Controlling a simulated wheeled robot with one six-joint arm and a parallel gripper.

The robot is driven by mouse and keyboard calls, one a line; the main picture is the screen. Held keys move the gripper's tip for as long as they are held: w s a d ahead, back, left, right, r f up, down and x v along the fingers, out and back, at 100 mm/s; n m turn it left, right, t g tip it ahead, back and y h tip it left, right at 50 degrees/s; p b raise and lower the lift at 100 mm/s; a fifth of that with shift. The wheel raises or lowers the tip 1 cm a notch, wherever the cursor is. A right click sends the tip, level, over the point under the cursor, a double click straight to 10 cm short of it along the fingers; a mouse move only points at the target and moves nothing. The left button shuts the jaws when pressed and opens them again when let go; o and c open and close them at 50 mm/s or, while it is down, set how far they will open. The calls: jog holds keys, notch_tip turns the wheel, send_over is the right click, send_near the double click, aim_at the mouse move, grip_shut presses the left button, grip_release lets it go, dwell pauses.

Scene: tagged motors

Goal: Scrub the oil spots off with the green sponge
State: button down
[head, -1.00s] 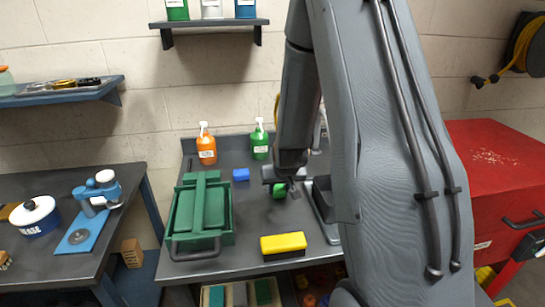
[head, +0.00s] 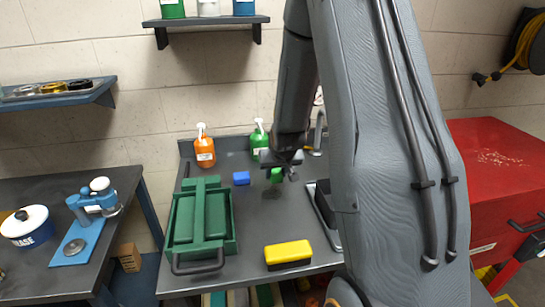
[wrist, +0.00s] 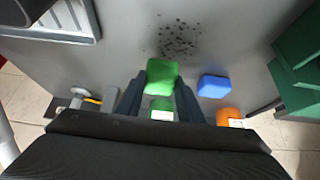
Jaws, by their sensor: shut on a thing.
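My gripper (wrist: 160,98) is shut on the green sponge (wrist: 161,74). In the head view the sponge (head: 276,175) shows just under my gripper (head: 281,165), over the middle of the grey workbench. The dark oil spots (wrist: 178,38) lie as a speckled patch on the bench top in the wrist view, just beyond the sponge. I cannot make out the spots in the head view. Whether the sponge touches the bench is hard to tell. A blue sponge or block (wrist: 213,86) lies beside it, also seen in the head view (head: 241,178).
A green toolbox (head: 203,225) stands left on the bench and a yellow-topped brush or block (head: 288,253) at the front. An orange bottle (head: 205,148) and a green bottle (head: 259,138) stand at the back. A metal-rimmed sink or tray (head: 325,215) is right.

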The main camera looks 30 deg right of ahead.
jog(key=shift+w+r, duration=0.1)
jog(key=shift+r, duration=0.3)
jog(key=shift+r+p, duration=1.65)
jog(key=shift+r, duration=0.55)
